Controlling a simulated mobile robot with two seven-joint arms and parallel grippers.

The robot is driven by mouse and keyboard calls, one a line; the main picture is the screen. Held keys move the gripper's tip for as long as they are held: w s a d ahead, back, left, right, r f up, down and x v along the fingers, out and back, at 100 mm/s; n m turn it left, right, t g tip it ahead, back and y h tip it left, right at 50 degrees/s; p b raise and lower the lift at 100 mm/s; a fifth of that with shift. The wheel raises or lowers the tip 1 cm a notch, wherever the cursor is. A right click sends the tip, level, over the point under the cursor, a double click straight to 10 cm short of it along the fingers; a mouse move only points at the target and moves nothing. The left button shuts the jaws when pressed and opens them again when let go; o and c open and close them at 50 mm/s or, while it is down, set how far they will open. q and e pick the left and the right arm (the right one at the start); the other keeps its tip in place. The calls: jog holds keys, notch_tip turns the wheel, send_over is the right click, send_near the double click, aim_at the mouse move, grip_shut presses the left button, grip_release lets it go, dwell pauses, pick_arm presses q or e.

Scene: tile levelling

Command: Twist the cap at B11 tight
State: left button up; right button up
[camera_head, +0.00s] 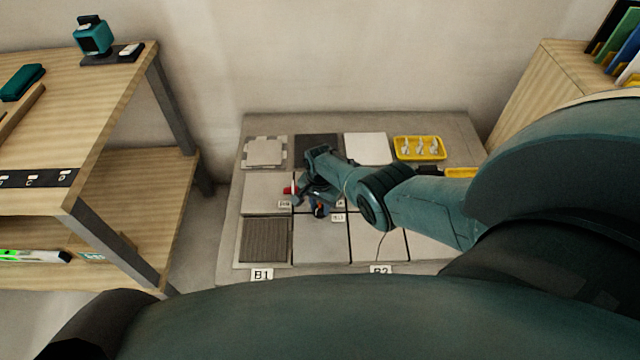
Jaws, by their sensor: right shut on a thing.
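My right gripper (315,198) reaches in from the right and is down among the light grey tiles (322,243) on the floor slab. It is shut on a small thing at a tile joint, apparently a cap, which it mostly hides. A red cap (289,189) shows at the left side of the gripper, and a small orange part (320,210) shows just below it. A small white label (337,217) stands beside the gripper, its print too small to read surely. My left gripper is not in view.
A wooden workbench (110,82) stands at the left and a wooden cabinet (540,80) at the right. A yellow tray (419,148) with white pieces lies at the back. A ribbed brown tile (265,240) lies front left, near the B1 label (262,275).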

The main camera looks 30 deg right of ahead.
dwell(0.3)
jog(key=o, duration=1)
jog(key=shift+r, duration=0.2)
notch_tip(320, 180, up, 4)
jog(key=p, duration=0.3)
jog(key=shift+f+p, duration=0.1)
jog(key=shift+p, duration=0.25)
pick_arm(q)
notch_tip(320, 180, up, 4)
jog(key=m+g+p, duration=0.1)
jog(key=p, duration=0.4)
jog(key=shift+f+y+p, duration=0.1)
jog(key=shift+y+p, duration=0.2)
jog(key=shift+p, duration=0.1)
pick_arm(e)
notch_tip(320, 180, up, 9)
